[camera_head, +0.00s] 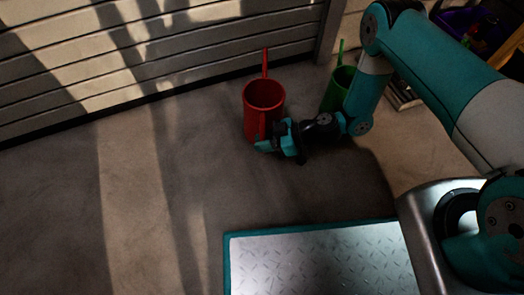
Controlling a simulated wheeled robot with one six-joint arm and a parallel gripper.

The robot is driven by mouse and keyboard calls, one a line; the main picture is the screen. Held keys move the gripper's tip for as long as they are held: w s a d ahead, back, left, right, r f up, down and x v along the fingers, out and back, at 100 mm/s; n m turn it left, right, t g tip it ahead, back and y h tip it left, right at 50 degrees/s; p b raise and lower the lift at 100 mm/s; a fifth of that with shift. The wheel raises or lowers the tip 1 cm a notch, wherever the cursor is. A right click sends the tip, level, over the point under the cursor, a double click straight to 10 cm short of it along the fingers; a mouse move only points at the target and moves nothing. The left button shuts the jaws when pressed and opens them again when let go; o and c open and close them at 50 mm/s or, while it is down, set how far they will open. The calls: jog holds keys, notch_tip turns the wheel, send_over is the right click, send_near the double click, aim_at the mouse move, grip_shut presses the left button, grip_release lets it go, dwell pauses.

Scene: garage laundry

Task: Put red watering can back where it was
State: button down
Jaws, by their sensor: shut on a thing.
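The red watering can (264,97) is upright near the slatted wall, with its thin spout pointing up toward the wall. My gripper (265,143) is at the near side of the can, shut on its handle. The fingers partly cover the lower near side of the can, and I cannot tell whether its base touches the floor.
A green watering can (339,90) stands close by on the right, partly behind my arm. The slatted wall (150,50) runs behind. Dark items and a purple container (460,20) are at the upper right. The floor (130,190) to the left is clear.

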notch_tip(320, 180, down, 4)
jog(key=shift+f+b, duration=0.1)
jog(key=shift+b, duration=1.05)
jog(key=shift+r, duration=0.2)
jog(key=shift+f, duration=0.15)
jog(key=c, duration=1.1)
grip_release()
